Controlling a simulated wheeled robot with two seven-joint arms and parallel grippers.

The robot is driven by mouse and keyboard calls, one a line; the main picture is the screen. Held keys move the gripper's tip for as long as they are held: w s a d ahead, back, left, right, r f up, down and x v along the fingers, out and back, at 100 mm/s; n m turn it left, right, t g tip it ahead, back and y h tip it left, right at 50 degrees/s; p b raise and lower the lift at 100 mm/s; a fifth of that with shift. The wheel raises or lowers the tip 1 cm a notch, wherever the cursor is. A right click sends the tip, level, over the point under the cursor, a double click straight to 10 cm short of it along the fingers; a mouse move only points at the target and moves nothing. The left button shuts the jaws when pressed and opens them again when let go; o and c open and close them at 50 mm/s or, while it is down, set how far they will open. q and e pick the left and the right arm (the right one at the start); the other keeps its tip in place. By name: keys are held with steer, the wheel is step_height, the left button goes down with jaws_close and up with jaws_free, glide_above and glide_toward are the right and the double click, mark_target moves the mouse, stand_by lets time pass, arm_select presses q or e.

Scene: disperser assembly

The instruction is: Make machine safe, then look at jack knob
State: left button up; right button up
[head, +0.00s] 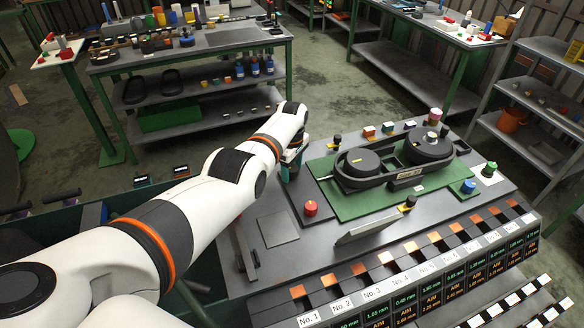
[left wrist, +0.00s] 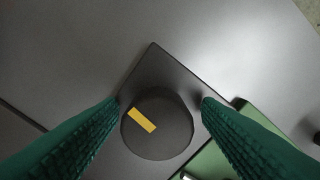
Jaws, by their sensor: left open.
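My left gripper (head: 290,170) is over the left part of the workbench, pointing down. In the left wrist view its two green fingers (left wrist: 160,115) are apart, with a round dark knob (left wrist: 158,128) between and below them. The knob has a yellow bar mark and sits on a dark plate (left wrist: 152,62); I cannot tell whether the fingers touch it. In the head view the gripper and arm hide this knob. A red button (head: 310,208) is close by, to the gripper's lower right. The machine (head: 395,160), with two dark round drums, stands on a green base (head: 350,205). My right gripper is out of view.
A row of numbered bins (head: 400,280) lines the bench front. A tilted panel (head: 370,228) and a small black knob (head: 408,203) stand behind it. A green button (head: 489,169) and blue block (head: 468,187) are at right. The grey bench top (head: 320,250) has bare room at front left.

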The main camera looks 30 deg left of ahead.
mark_target(292, 167)
arm_select(q)
steer(key=shift+r, duration=0.25)
step_height(292, 167, up, 3)
steer(key=shift+f+p, duration=0.2)
steer(key=shift+p, duration=0.75)
step_height(292, 167, up, 9)
steer(key=b, duration=0.1)
